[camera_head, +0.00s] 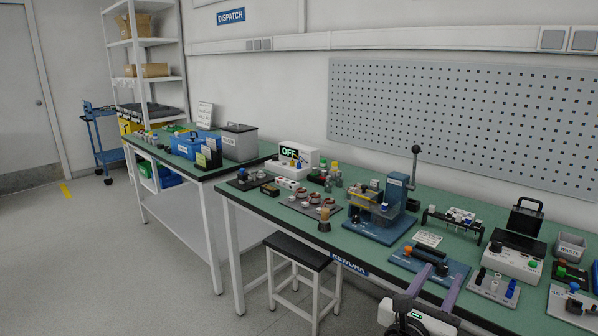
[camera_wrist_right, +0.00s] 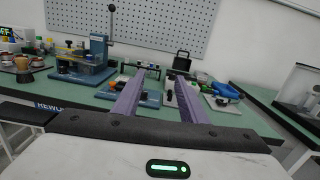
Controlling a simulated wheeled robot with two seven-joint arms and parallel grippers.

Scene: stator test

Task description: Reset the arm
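My right gripper (camera_head: 441,274) comes in from the bottom edge of the head view. Its two purple fingers are apart with nothing between them. They reach over the table's front edge by a blue fixture (camera_head: 400,262) that carries a dark cylinder with an orange end (camera_head: 410,250); I cannot tell whether they touch it. In the right wrist view, my right gripper (camera_wrist_right: 161,78) points forward over the bench, fingers spread, and partly hides the fixture. My left gripper is not in view.
A lever press (camera_head: 385,205) with an upright black-knobbed lever stands left of the gripper. A white tray (camera_head: 480,287) with small cylinders and a white tester (camera_head: 513,258) lie to the right. A stool (camera_head: 297,249) stands before the green bench (camera_head: 340,238).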

